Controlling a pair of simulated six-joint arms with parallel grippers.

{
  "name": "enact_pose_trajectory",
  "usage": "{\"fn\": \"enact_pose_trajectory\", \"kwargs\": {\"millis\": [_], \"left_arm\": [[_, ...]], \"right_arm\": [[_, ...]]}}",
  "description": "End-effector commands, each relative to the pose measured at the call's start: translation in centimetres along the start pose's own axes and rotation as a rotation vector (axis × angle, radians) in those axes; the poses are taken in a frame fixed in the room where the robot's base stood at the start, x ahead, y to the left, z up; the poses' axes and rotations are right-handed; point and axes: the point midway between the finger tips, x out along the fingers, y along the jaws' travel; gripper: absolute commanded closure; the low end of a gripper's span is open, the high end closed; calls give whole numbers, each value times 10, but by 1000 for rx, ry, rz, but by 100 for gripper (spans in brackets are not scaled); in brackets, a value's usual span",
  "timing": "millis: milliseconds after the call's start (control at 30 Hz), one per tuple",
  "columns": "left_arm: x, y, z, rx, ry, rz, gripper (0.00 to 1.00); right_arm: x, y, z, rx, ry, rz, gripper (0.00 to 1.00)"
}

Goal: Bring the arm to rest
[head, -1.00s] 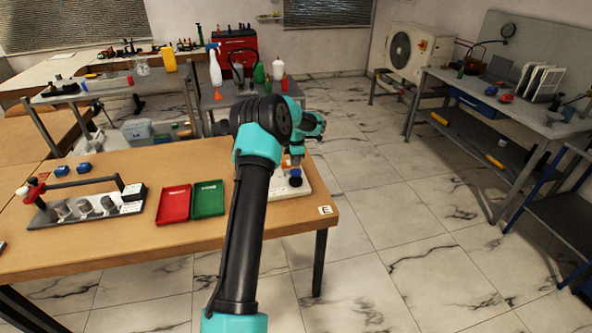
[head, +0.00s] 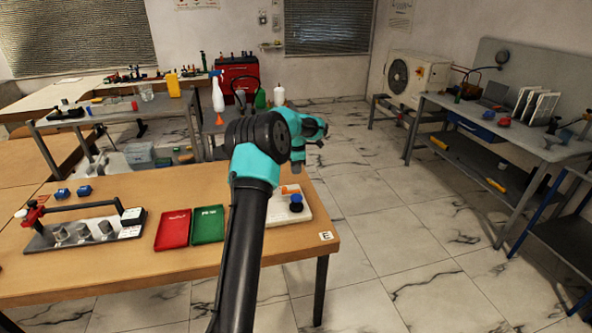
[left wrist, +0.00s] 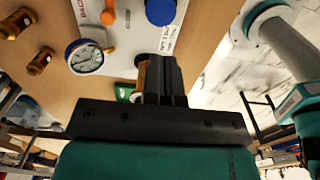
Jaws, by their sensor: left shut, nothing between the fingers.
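My left arm reaches from the bottom of the head view over the wooden table. Its gripper (head: 297,168) hangs above the white plate (head: 304,215) and apart from it. In the left wrist view the fingers (left wrist: 163,72) are pressed together, with nothing between them. The plate carries a blue knob (head: 296,203), which also shows in the wrist view (left wrist: 160,11), and an orange part (head: 290,189). A round white-faced gauge (left wrist: 86,57) shows in the wrist view. My right gripper is in neither view.
A red tray (head: 173,230) and a green tray (head: 208,225) lie left of the plate. Brass fittings (left wrist: 28,42) show in the wrist view. Open floor lies right of the table.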

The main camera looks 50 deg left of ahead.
Motion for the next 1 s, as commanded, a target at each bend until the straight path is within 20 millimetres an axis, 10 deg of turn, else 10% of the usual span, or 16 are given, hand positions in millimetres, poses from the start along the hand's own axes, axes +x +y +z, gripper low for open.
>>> {"fn": "enact_pose_trajectory", "kwargs": {"millis": [567,1000], "left_arm": [[27,-18,19,128,-21,-15,100],[178,-171,100,945,-198,-48,100]], "right_arm": [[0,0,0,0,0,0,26],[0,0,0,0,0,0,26]]}}
